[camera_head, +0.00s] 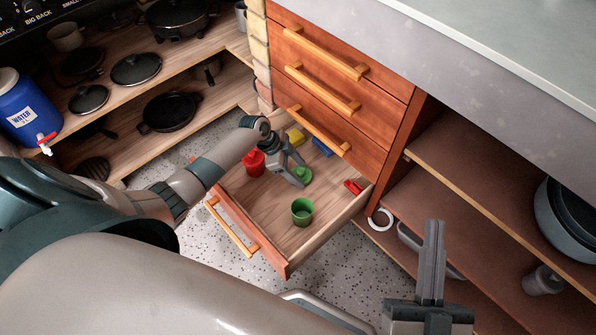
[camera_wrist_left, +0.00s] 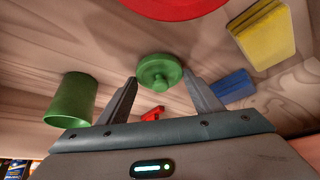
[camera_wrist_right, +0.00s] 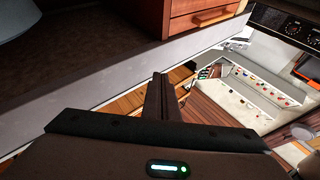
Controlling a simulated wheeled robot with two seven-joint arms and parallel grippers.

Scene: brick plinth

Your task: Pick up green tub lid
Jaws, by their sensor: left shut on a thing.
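The green tub lid (camera_head: 304,175) is a small round lid with a raised knob, inside the open drawer (camera_head: 328,231). It also shows in the left wrist view (camera_wrist_left: 160,72). My left gripper (camera_head: 296,171) reaches down into the drawer with one finger on each side of the lid, shut on it. Whether the lid touches the drawer floor is hard to tell. The green tub (camera_head: 301,212) stands open nearer the drawer front, apart from the lid. My right gripper (camera_head: 432,262) is shut and empty, outside the drawer at the right.
In the drawer are a red container (camera_head: 254,164), a yellow block (camera_head: 295,137), a blue block (camera_head: 322,147) and a small red item (camera_head: 353,187). Closed drawers (camera_head: 335,75) rise behind. Shelves with pans (camera_head: 168,112) stand left, and an open shelf (camera_head: 500,190) stands right.

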